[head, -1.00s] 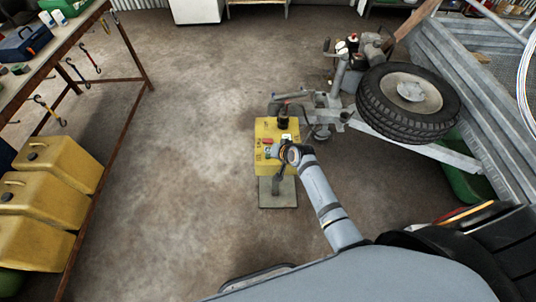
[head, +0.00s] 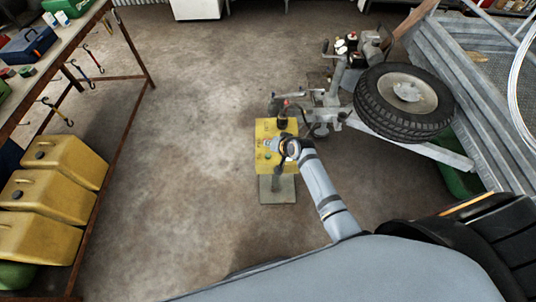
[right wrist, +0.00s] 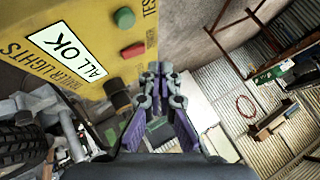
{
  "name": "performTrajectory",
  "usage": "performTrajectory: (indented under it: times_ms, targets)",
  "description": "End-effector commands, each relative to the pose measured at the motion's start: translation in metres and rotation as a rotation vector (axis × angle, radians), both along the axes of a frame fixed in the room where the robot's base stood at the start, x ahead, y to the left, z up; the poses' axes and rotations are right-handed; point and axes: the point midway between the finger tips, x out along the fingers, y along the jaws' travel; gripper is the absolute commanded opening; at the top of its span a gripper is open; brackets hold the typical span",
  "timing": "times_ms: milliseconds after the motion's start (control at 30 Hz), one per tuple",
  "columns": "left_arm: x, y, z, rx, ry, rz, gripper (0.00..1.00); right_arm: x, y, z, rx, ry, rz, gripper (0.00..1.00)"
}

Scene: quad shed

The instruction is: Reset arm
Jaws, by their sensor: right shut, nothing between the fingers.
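My right arm reaches up from the bottom of the head view, and my right gripper (head: 271,146) is over the top of a yellow box (head: 264,131) on a stand. The gripper partly hides the box's face. In the right wrist view the gripper's fingers (right wrist: 160,70) are together with nothing between them. The yellow box (right wrist: 45,75) fills the upper left there, with a white "ALL OK" label (right wrist: 68,47), a green button (right wrist: 124,18) and a red button (right wrist: 133,50). The fingertips appear apart from the buttons. My left gripper is out of view.
A trailer wheel (head: 403,97) and grey metal trailer (head: 450,75) stand right of the box. A workbench (head: 62,50) and several yellow jerrycans (head: 45,190) line the left. The concrete floor (head: 185,130) between is clear.

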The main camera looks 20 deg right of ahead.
Motion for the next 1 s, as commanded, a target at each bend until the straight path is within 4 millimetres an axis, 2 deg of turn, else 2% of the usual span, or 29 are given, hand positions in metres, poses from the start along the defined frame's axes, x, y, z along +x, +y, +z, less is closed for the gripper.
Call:
performTrajectory:
  times_ms: [367,467,567,700,800,1000]
  targets:
    - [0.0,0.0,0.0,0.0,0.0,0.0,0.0,0.0,0.0,0.0,0.0,0.0,0.0,0.0]
    - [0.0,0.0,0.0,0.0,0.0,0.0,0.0,-0.007,-0.002,0.001,-0.018,0.009,0.013,0.0]
    - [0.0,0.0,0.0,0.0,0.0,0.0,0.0,-0.039,-0.009,0.006,-0.098,0.048,0.076,0.0]
    - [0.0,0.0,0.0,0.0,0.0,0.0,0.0,-0.104,-0.025,0.023,-0.259,0.135,0.19,0.0]
    - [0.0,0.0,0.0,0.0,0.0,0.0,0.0,-0.141,-0.035,0.037,-0.347,0.188,0.247,0.0]
    - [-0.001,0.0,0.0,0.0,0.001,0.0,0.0,-0.199,-0.052,0.067,-0.477,0.276,0.322,0.0]
